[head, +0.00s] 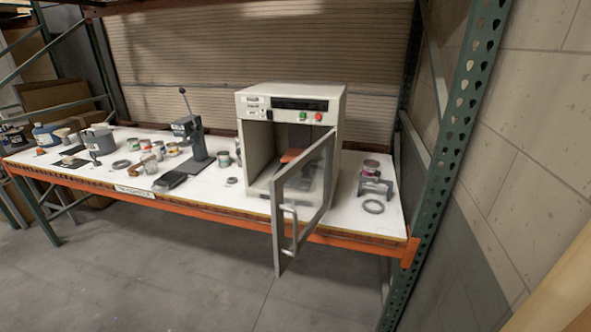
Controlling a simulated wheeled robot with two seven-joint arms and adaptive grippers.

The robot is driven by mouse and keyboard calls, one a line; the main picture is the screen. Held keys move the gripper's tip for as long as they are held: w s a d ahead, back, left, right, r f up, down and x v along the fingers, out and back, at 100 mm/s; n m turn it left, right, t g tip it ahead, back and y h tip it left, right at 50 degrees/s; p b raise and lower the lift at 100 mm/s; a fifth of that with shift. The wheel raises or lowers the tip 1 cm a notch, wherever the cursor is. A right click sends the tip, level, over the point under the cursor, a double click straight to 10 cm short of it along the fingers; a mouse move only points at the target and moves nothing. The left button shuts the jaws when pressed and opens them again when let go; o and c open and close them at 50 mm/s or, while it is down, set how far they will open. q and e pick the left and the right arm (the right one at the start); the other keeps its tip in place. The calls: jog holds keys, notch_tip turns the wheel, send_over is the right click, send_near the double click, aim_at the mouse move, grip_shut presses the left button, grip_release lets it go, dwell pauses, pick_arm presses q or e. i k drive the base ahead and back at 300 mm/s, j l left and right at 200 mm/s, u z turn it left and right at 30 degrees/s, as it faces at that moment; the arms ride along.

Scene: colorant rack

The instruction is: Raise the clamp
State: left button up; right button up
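A cream-white cabinet machine (255,102) stands on the white shelf, with a dark display and red and green buttons on its front. Its framed door (305,190) with a grey handle hangs open toward me, past the shelf's front edge. Inside, a dark upright part and an orange-red piece (290,156) show, partly hidden by the door; this may be the clamp, but I cannot tell its height clearly. A grey lever press (197,145) with a raised, black-knobbed handle stands left of the cabinet. Neither of my grippers is in view.
Several small cans (145,144), a grey jug (99,140) and a blue container (45,134) stand on the left. A grey bracket (376,187) and a ring (373,206) lie at right. A green rack post (455,140) bounds the right; floor in front is clear.

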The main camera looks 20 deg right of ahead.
aim_at(293, 153)
jog(key=i+j+z, duration=0.25)
jog(key=i+j, duration=0.15)
jog(key=j, duration=0.25)
jog(key=i+j+z, duration=0.1)
jog(key=j, duration=0.25)
jog(key=i+j+z, duration=0.25)
jog(key=i+j, duration=0.15)
jog(key=j, duration=0.35)
